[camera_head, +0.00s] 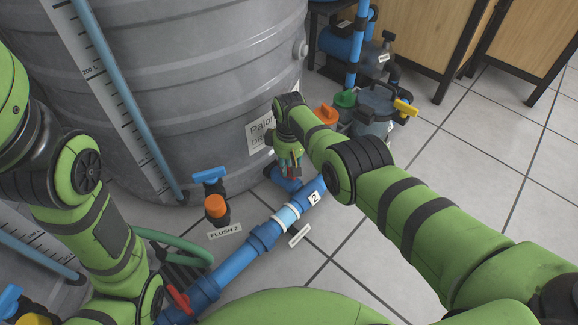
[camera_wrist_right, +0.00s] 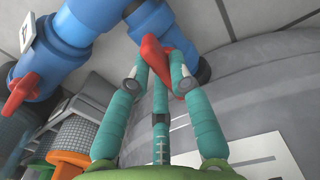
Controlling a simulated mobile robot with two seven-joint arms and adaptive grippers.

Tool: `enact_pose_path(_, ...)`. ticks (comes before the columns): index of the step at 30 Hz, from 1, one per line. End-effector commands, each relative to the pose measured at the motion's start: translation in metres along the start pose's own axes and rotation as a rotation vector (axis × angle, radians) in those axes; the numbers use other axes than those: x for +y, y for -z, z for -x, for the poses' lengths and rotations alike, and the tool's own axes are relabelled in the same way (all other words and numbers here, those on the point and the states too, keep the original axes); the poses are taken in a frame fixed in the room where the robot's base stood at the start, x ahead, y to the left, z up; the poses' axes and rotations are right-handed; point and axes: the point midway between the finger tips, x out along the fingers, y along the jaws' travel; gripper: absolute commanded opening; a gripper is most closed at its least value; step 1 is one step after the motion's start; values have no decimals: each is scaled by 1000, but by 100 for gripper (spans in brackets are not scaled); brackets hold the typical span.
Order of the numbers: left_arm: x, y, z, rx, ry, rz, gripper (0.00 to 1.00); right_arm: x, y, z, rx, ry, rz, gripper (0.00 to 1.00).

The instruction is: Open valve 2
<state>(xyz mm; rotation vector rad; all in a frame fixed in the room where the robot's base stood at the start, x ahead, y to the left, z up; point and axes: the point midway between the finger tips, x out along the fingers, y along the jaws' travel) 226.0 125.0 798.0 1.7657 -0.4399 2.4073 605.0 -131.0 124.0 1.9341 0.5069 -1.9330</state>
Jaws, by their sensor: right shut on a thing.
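Valve 2 is on the blue pipe (camera_head: 236,262) beside the grey tank, by the white label "2" (camera_head: 314,198). Its red handle (camera_wrist_right: 151,50) shows between the teal fingers in the wrist view. My right gripper (camera_head: 290,168) reaches down over the valve from the upper side of the pipe, and its fingers (camera_wrist_right: 158,66) are shut on the red handle. In the head view the gripper hides most of the handle. My left arm is at the left of the head view, but its gripper is out of view.
The big grey tank (camera_head: 190,75) stands close behind the pipe. A flush valve with a blue handle (camera_head: 210,175) stands left of it. Another red handle (camera_head: 178,298) is at the lower left. Pumps and an orange knob (camera_head: 326,114) are beyond. Tiled floor (camera_head: 480,150) at right is clear.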

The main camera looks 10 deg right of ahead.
Motion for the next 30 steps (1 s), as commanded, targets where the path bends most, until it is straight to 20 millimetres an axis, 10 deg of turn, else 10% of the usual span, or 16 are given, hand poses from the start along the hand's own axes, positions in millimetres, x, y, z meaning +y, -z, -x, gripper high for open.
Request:
enact_pose_path(23,0,-1,0,-1,1,-1,45,0,-1,-1,-5,1,98,0)
enact_pose_path(24,0,-1,0,-1,1,-1,45,0,-1,-1,-5,1,97,37)
enact_pose_path(25,0,-1,0,-1,1,-1,45,0,-1,-1,-5,1,97,45)
enact_pose_path(30,0,-1,0,-1,1,-1,45,0,0,-1,-3,0,96,45)
